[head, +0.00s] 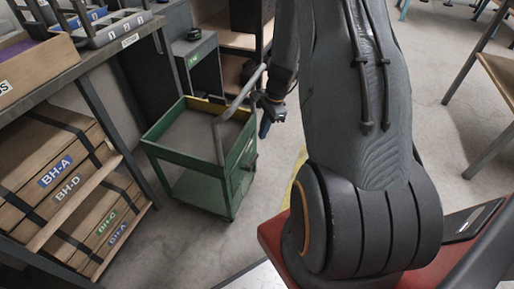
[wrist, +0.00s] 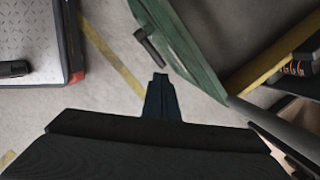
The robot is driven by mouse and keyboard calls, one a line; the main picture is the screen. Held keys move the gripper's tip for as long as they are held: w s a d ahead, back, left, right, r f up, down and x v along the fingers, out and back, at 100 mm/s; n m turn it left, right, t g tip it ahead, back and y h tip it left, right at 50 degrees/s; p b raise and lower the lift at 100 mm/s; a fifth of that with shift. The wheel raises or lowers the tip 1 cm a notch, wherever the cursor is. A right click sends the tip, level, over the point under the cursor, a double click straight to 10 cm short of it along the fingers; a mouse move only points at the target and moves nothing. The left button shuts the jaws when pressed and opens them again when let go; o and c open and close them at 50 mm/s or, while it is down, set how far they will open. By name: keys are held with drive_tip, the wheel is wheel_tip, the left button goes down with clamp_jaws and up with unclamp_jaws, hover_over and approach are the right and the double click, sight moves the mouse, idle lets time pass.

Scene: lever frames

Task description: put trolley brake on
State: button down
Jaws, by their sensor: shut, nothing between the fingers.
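The green trolley (head: 213,187) stands on the floor left of my arm in the head view, with a grey push handle (head: 218,140) rising over it. Its green side panel (wrist: 183,45) crosses the upper part of the wrist view. A short dark lever (wrist: 149,46) sticks out from that panel; I take it for the brake. My gripper (head: 265,128) is beside the trolley's right side in the head view. In the wrist view my gripper (wrist: 160,77) is shut and empty, its tips just below the lever in the picture, apparently apart from it.
A workbench (head: 92,62) with labelled boxes (head: 55,170) on its lower shelves stands to the left. A grey cabinet (head: 196,62) and shelving are behind the trolley. A yellow floor line (wrist: 112,55) runs beside the trolley. Open floor (head: 440,130) lies to the right.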

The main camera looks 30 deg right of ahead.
sight(255, 157)
drive_tip(key=m+p, duration=0.1)
drive_tip(key=m, duration=0.3)
drive_tip(key=m+p, duration=0.2)
drive_tip(key=m, duration=0.3)
drive_tip(key=shift+s+g+y, duration=0.15)
drive_tip(key=shift+g+y, duration=0.15)
drive_tip(key=shift+f, duration=0.15)
drive_tip(key=b+x, duration=0.1)
drive_tip(key=x, duration=0.8)
drive_tip(key=shift+f, duration=0.4)
